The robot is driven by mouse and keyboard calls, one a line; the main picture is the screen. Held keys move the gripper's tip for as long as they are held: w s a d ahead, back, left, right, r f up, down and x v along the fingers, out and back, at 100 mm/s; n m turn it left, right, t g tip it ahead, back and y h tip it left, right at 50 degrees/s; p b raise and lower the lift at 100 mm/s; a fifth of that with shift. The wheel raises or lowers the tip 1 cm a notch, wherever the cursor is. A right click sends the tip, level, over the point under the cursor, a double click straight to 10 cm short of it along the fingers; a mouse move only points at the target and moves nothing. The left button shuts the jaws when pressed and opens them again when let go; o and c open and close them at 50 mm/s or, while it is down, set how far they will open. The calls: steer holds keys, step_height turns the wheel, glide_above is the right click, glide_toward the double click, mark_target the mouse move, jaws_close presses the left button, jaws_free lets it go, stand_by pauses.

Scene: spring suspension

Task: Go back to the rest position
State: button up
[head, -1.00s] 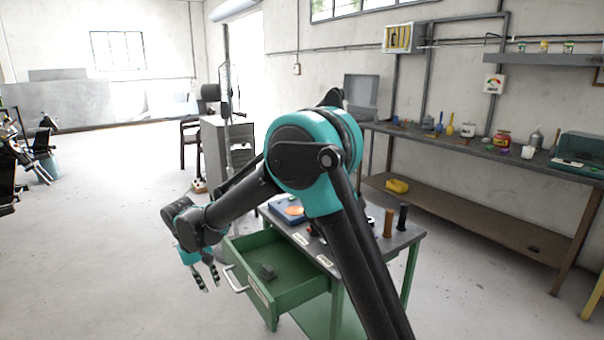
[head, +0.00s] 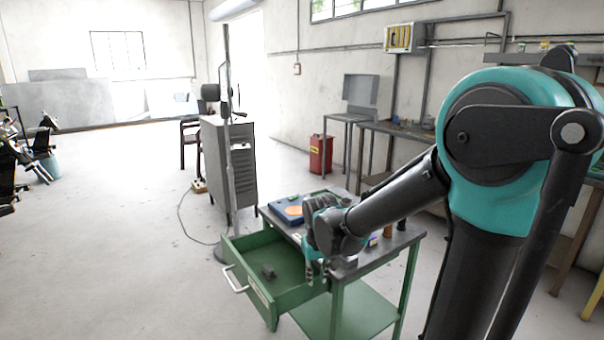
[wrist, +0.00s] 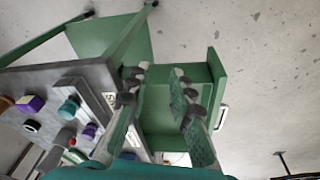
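My gripper (head: 317,272) hangs with its fingers down at the right end of the open green drawer (head: 238,264) in the head view. In the wrist view its two fingers (wrist: 160,88) stand apart with nothing between them, so it is open and empty. The drawer also shows beyond the fingers in the wrist view (wrist: 215,75). My arm reaches in from the right and hides part of the cart top.
The green cart's grey top (head: 385,250) carries a blue box with an orange disc (head: 291,209) and several small parts, partly hidden by my arm. A grey cabinet (head: 232,165) and a red canister (head: 321,155) stand behind.

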steer(key=s+d+f+m+t, duration=0.1)
steer(key=s+d+f, duration=0.1)
steer(key=s+d, duration=0.4)
steer(key=s+d+f+m+t, duration=0.1)
steer(key=s+d+f+m, duration=0.1)
steer(key=s+d, duration=0.4)
steer(key=d, duration=0.2)
steer(key=shift+d+f, duration=0.3)
steer(key=shift+d, duration=0.1)
